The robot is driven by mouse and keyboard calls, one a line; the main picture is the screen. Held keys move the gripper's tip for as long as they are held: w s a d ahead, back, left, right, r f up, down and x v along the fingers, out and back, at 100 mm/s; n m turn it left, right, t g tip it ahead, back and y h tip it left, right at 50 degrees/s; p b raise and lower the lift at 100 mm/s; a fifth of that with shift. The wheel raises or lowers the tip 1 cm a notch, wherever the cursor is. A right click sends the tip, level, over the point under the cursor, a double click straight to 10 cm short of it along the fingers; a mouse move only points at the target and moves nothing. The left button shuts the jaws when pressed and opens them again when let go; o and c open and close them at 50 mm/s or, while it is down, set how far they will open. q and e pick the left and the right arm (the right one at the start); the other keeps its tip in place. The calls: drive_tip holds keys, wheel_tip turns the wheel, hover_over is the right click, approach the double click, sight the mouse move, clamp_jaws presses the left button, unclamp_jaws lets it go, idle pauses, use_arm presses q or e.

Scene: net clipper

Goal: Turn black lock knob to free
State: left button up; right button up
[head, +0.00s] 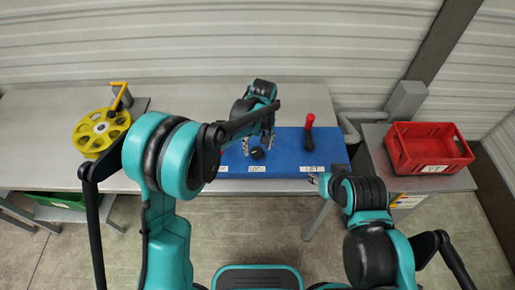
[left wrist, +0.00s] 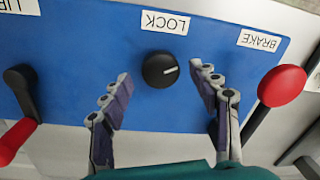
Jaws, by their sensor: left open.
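The black lock knob (left wrist: 160,70) sits on a blue panel (left wrist: 165,118), beside an upside-down LOCK label (left wrist: 166,23) in the left wrist view. Its white pointer line points toward the right of that picture. In the head view the knob (head: 257,153) shows just below my left gripper (head: 258,140). My left gripper (left wrist: 161,78) is open, with one finger on either side of the knob and gaps between. Whether the fingertips are at the knob's height is unclear. My right gripper (head: 318,180) is near the table's front edge, small and partly hidden.
A red-knobbed lever (left wrist: 282,86) stands by the BRAKE label (left wrist: 259,40). Another lever with a black pivot and red grip (left wrist: 20,105) is on the opposite side. A yellow reel (head: 101,130) stands at left; a red crate (head: 428,148) is on the right.

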sight(259, 150)
use_arm(q)
wheel_tip(259, 150, up, 11)
drive_tip(key=shift+d+f, duration=0.2)
drive_tip(key=shift+d, duration=0.1)
idle(0.4)
drive_tip(key=s+a+r+m+t, duration=0.1)
drive_tip(key=s+a+r+t, duration=0.1)
drive_tip(key=s+a+r, duration=0.4)
drive_tip(key=s+a+f+m+t, duration=0.1)
drive_tip(key=s+a+f+t, duration=0.1)
drive_tip(key=s+a, duration=0.4)
drive_tip(key=s+a+f+m+t, duration=0.1)
drive_tip(key=s+a+m+t, duration=0.1)
drive_tip(key=s+a, duration=0.4)
drive_tip(key=shift+s+a+f+t+h, duration=0.4)
drive_tip(key=shift+s+t, duration=0.3)
drive_tip(key=shift+s, duration=0.2)
